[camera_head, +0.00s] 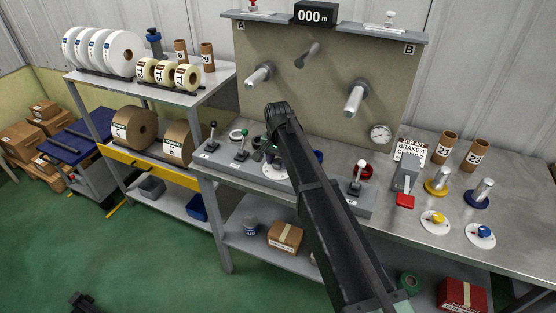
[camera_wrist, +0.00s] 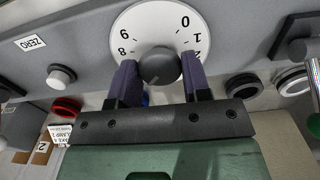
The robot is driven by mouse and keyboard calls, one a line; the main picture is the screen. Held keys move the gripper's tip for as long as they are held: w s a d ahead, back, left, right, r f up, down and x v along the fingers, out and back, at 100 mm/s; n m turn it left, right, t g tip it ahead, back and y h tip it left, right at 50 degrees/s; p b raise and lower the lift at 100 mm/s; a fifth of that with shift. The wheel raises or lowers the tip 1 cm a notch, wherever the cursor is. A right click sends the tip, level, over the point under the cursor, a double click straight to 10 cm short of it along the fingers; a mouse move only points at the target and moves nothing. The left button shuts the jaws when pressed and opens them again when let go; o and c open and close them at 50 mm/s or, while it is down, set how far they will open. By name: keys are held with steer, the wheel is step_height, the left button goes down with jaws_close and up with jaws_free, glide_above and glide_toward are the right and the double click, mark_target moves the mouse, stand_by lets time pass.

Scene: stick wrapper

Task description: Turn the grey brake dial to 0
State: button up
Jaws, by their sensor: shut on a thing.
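The grey brake dial is a dark grey round knob (camera_wrist: 159,67) on a white numbered plate (camera_wrist: 150,20) in the wrist view. The digits 0, 1 and 2 show on the plate's right side, 9 and 8 on its left. My gripper (camera_wrist: 160,82) is shut on the knob, one purple-grey finger on each side. A faint short line shows on the knob, but I cannot tell which digit it marks. In the head view, the white plate (camera_head: 274,171) shows on the bench console, and my arm hides most of the dial.
A ZERO label (camera_wrist: 31,43) and a pale button (camera_wrist: 61,76) are beside the dial. Levers (camera_head: 243,146) stand left of it, and a white-knobbed lever (camera_head: 360,171) stands right. Yellow (camera_head: 434,221) and blue (camera_head: 480,235) dials lie further right. The counter (camera_head: 315,14) reads 000 m.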

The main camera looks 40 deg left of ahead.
steer(key=n, duration=0.4)
steer(key=shift+n, duration=0.3)
steer(key=n, duration=0.4)
steer(key=shift+n, duration=0.3)
steer(key=n, duration=1.3)
steer(key=shift+n, duration=0.3)
steer(key=n, duration=1.3)
